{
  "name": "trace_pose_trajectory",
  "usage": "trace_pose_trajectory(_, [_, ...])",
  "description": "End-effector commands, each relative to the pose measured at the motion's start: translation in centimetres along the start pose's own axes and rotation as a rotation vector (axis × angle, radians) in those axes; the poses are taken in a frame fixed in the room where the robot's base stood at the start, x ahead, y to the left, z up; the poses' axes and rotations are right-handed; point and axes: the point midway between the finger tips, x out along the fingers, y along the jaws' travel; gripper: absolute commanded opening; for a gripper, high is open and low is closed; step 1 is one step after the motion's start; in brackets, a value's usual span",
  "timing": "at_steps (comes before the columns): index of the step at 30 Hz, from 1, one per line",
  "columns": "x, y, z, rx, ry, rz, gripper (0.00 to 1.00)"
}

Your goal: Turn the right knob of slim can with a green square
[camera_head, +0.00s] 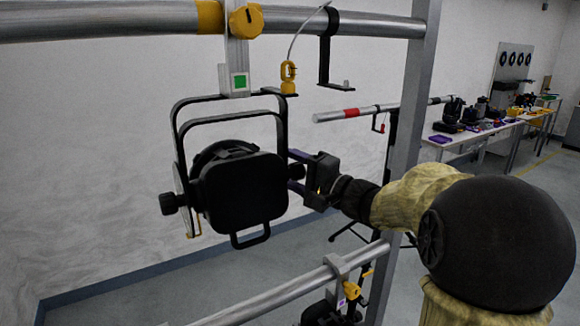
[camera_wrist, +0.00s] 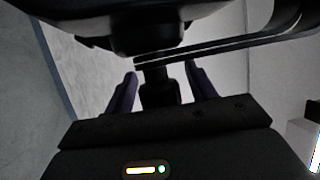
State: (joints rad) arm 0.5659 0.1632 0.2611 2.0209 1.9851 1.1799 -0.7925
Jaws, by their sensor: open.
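The slim black can (camera_head: 245,190) hangs in its yoke (camera_head: 225,116) from the upper pipe, below a clamp bearing a green square (camera_head: 240,82). Its left knob (camera_head: 169,203) sticks out to the left. My gripper (camera_head: 297,172) is at the can's right side, reaching in from the right. In the wrist view, the right knob (camera_wrist: 157,74) lies between the two purple fingers of my gripper (camera_wrist: 162,88). The fingers are open, with visible gaps on both sides of the knob. In the head view the right knob is mostly hidden by my gripper.
The upper pipe (camera_head: 120,20) and an upright post (camera_head: 402,150) frame the can. A yellow safety clip (camera_head: 289,77) hangs above it. A lower pipe (camera_head: 290,290) carries another clamp. Tables with tools (camera_head: 480,135) stand far right.

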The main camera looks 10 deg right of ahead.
Motion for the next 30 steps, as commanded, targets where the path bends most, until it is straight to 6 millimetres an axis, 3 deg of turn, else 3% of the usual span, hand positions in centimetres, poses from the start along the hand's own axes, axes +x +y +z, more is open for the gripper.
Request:
trace_pose_trajectory(3, [-0.02, 0.02, 0.01, 0.000, 0.000, 0.000, 0.54])
trace_pose_trajectory(10, [-0.04, 0.03, 0.01, 0.001, 0.000, 0.000, 0.11])
trace_pose_trajectory(20, [-0.03, -0.01, 0.03, 0.010, -0.001, 0.023, 0.11])
trace_pose_trajectory(30, [-0.03, -0.07, 0.06, 0.068, -0.001, 0.171, 0.11])
